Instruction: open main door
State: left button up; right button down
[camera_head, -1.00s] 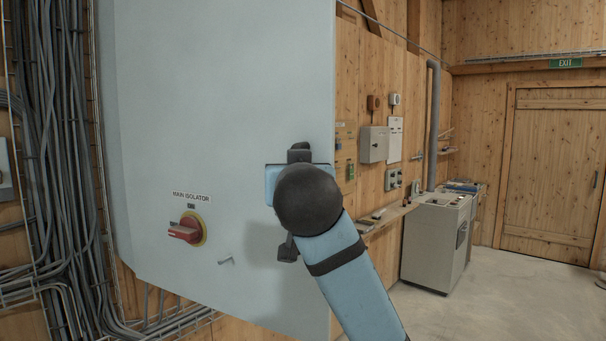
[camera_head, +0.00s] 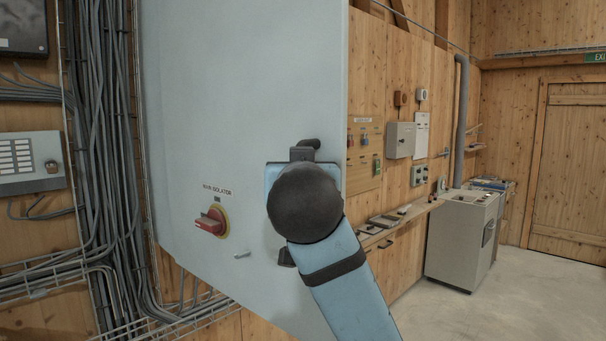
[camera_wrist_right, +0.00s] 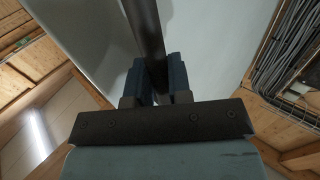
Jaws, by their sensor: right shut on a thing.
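The main door is the large pale blue-grey cabinet panel (camera_head: 245,90) in the middle of the head view. It carries a red and yellow main isolator switch (camera_head: 212,222) at its lower left. A dark upright bar handle (camera_wrist_right: 146,30) runs between the fingers of my right gripper (camera_wrist_right: 157,78) in the right wrist view, and the fingers are shut on it. In the head view my right wrist hides the fingers and the middle of the handle; only the handle's ends show, near the door's right edge. My left gripper is out of view.
Cable bundles (camera_head: 105,180) and a grey keypad box (camera_head: 30,162) are on the wall at left. A wooden shelf (camera_head: 400,215) and a grey floor cabinet (camera_head: 461,240) stand behind at right. The floor (camera_head: 450,315) at lower right is clear.

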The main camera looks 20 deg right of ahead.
jog(key=c, duration=1.1)
grip_release()
jog(key=shift+o, duration=0.2)
jog(key=shift+w+a, duration=0.15)
jog(key=b+v, duration=0.3)
jog(key=v, duration=1.1)
